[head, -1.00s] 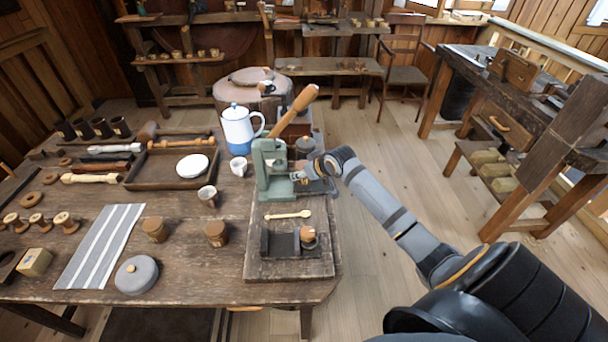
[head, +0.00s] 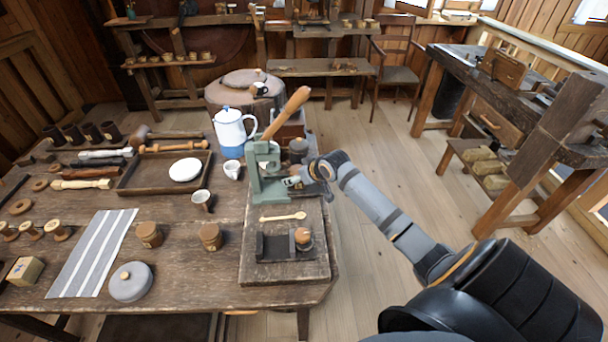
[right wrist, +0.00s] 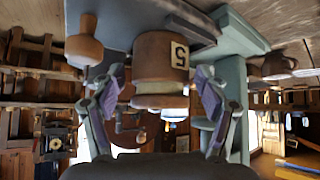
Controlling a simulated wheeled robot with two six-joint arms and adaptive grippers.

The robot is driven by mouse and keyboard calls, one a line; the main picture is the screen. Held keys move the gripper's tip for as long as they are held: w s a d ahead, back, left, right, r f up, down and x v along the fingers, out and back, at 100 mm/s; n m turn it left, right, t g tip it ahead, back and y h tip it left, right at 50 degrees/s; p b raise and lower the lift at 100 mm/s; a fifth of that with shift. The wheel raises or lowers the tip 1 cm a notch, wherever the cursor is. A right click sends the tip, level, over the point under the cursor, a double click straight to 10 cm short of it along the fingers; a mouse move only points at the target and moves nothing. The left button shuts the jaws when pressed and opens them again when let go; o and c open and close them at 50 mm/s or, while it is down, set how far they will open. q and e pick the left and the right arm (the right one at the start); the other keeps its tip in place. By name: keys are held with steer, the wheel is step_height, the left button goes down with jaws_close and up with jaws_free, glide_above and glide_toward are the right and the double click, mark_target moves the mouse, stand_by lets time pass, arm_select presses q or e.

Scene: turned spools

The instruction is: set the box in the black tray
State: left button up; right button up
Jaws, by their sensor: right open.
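The box appears to be the round wooden one with a "5" label (right wrist: 158,58) in the right wrist view. It sits between the two spread fingers of my right gripper (right wrist: 161,92), with a gap visible on each side. In the head view my right gripper (head: 305,176) is at the right side of the green press, and I cannot clearly pick out the box there. The black tray (head: 272,247) lies on the wooden board in front of the press, with a small knobbed wooden piece (head: 303,238) at its right end. My left gripper is not in view.
The green press (head: 262,175) with a long wooden handle stands beside my right gripper. A wooden spoon (head: 283,217) lies between press and tray. Two round wooden pots (head: 210,236) and a grey lidded dish (head: 131,282) stand to the left. The floor right of the table is clear.

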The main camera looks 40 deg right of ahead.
steer(key=p+v, duration=0.3)
steer(key=v, duration=0.8)
steer(key=shift+s, duration=0.15)
